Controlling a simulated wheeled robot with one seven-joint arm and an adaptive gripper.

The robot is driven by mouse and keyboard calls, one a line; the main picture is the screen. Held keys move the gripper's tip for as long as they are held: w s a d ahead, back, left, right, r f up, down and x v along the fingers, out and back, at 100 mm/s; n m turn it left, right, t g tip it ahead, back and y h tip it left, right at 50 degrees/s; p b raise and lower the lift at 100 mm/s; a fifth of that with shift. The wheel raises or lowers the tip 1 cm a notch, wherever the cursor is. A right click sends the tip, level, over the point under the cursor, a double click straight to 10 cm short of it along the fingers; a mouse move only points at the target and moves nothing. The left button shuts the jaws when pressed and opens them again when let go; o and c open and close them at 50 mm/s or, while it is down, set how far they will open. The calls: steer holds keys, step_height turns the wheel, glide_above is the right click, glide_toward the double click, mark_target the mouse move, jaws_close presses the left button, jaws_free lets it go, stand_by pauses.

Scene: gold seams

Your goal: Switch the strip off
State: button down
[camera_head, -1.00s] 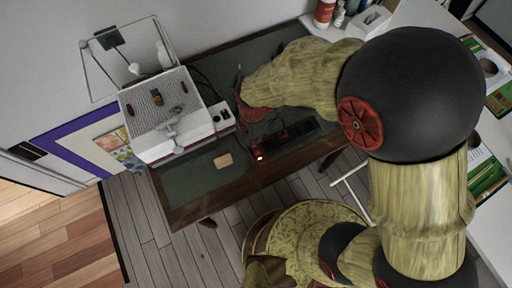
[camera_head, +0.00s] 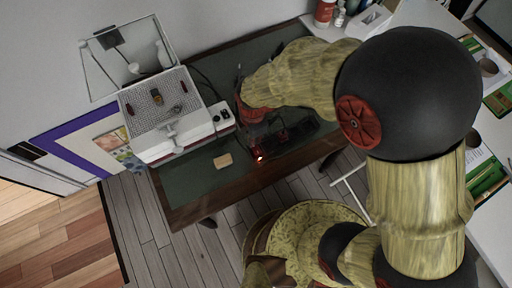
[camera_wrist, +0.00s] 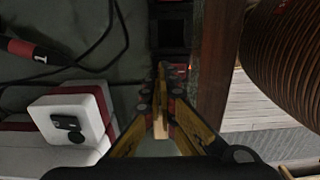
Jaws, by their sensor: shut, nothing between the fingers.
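The black power strip (camera_head: 298,137) lies along the near edge of the dark desk, partly hidden by my gripper in the head view. Its dark socket blocks also show in the wrist view (camera_wrist: 171,32). A small glowing red light (camera_head: 260,158) shows at its left end; a red glow also shows beside my fingertips in the wrist view (camera_wrist: 190,67). My gripper (camera_wrist: 162,72) is shut and empty, its fingertips over or against the strip near that light. Whether they touch it cannot be told. In the head view my gripper (camera_head: 258,145) is small and dark.
A white appliance (camera_head: 178,134) with a mesh top stands left on the desk (camera_head: 190,190). A tan block (camera_head: 223,161) lies nearby. Black cables (camera_wrist: 100,45) cross the desktop left of my gripper.

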steer(key=shift+f+b, duration=0.45)
steer(key=shift+f, duration=0.4)
stand_by(0.4)
steer(key=shift+r, duration=0.1)
steer(key=shift+r+p, duration=0.65)
steer(key=shift+p, duration=0.05)
stand_by(0.4)
